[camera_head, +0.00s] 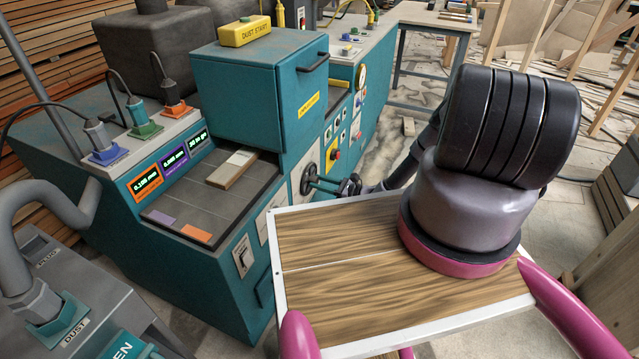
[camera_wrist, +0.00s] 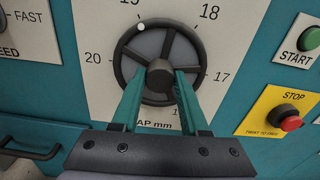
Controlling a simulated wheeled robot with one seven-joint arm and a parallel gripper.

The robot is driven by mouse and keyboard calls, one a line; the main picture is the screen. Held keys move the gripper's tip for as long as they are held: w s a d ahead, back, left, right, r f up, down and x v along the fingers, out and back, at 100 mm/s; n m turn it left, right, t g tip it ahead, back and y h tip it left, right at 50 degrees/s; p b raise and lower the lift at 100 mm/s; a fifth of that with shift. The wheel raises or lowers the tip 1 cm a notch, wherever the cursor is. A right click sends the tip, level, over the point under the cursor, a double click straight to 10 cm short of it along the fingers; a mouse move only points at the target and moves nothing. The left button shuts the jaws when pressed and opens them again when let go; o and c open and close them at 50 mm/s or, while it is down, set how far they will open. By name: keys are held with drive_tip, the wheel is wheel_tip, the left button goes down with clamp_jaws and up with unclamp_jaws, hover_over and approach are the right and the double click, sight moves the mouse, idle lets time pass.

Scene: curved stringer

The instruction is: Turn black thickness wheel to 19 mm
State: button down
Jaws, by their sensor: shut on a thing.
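The black thickness wheel (camera_wrist: 124,62) is on a pale dial plate (camera_wrist: 90,105) of the teal machine. The wheel has a dark rim, several spokes and a central hub (camera_wrist: 159,76). Around it I read 20 at left, 18 at upper right and 17 at right. A white dot (camera_wrist: 141,27) sits on the rim at upper left, between 20 and 18, near a numeral cut off by the top edge. My gripper (camera_wrist: 160,77) has its teal fingers shut on the hub, hiding the lower numeral. The wheel also shows in the head view (camera_head: 307,180).
A red stop button (camera_wrist: 290,123) and green start button (camera_wrist: 311,39) are right of the wheel. A rail handle (camera_wrist: 30,151) is at lower left. The teal machine (camera_head: 205,265) carries a wooden piece (camera_head: 232,170) on its bed. A workbench (camera_head: 432,15) stands behind.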

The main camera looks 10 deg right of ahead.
drive_tip(key=shift+d+f, duration=0.1)
drive_tip(key=shift+c, duration=2.1)
unclamp_jaws()
drive_tip(key=v, duration=1)
drive_tip(key=shift+s+d, duration=0.25)
drive_tip(key=shift+d, duration=0.05)
